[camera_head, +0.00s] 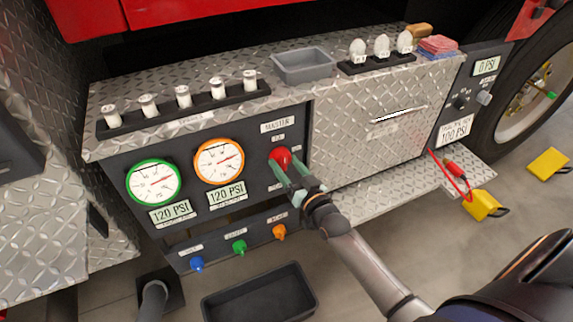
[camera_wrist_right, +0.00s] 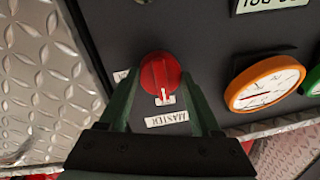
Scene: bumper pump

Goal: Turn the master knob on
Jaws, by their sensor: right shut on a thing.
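The red master knob (camera_head: 281,157) is on the dark panel, below the MASTER label (camera_head: 278,125), right of the orange gauge. My right gripper (camera_head: 285,172) is at the knob, its green fingers on either side. In the right wrist view the knob (camera_wrist_right: 160,75) sits between the two fingertips (camera_wrist_right: 160,85), and the gripper is shut on it. That view is roughly upside down. A white mark on the knob points toward the small label beside the MASTER label (camera_wrist_right: 167,119); that small label is too small to read surely. My left gripper is not in view.
The green gauge (camera_head: 153,182) and orange gauge (camera_head: 219,161) both read 120 PSI. Blue, green and orange knobs (camera_head: 279,232) sit below. A black tray (camera_head: 259,293) lies on the floor.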

